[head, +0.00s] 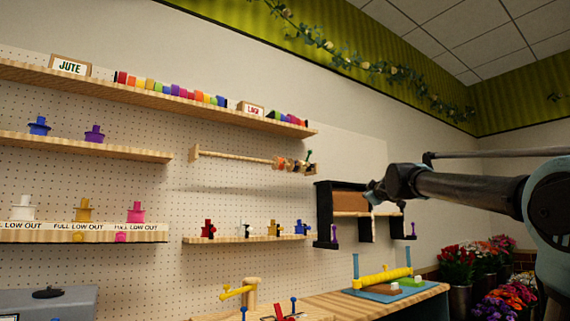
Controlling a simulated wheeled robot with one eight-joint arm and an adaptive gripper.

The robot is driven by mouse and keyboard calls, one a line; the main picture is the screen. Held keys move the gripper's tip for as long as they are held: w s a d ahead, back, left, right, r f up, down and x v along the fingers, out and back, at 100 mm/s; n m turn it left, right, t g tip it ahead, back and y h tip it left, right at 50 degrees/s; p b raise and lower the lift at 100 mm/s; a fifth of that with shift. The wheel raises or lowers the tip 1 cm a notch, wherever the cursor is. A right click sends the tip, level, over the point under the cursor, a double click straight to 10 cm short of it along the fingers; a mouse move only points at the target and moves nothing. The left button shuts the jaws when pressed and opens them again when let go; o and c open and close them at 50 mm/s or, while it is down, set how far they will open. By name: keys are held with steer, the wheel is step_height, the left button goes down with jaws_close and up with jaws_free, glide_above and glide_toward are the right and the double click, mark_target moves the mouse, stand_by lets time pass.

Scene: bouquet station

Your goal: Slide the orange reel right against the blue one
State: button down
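A wooden rod (235,157) sticks out along the pegboard, with several small reels bunched at its right end. One of them looks orange-brown (283,163); I cannot make out a blue one there. Small coloured reels also stand in a row on the top shelf, among them orange (141,83) and blue (221,101) ones. Which pair the task means I cannot tell. My gripper (373,193) is at the end of my arm, which reaches in from the right. It is in front of the dark wall rack, apart from the rod. Its fingers are too small and dark to read.
The top shelf (200,109) carries JUTE and LACE-like signs. Lower shelves hold coloured spool holders (83,210) and small clamps (274,229). A dark rack (325,215) hangs behind my gripper. A yellow roller (383,278) lies on the bench below; flowers (460,262) stand at right.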

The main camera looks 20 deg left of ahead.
mark_target(280, 163)
steer(key=a+r+n+g+y, duration=0.2)
steer(key=a+r+n+y, duration=0.7)
steer(key=a+r, duration=0.65)
steer(key=s+a+r+n+g+y, duration=0.1)
steer(key=s+a+n+g+y, duration=0.1)
steer(key=s+a+n+g, duration=0.3)
steer(key=s+a+r+n+g+y, duration=0.1)
steer(key=a+r+n+g+y, duration=0.1)
steer(key=a, duration=0.5)
steer(key=w+a, duration=0.6)
steer(key=a, duration=0.1)
steer(key=shift+w+f+g+y, duration=0.25)
steer(key=shift+g+y, duration=0.05)
steer(key=shift+g, duration=0.1)
steer(key=shift+a, duration=0.1)
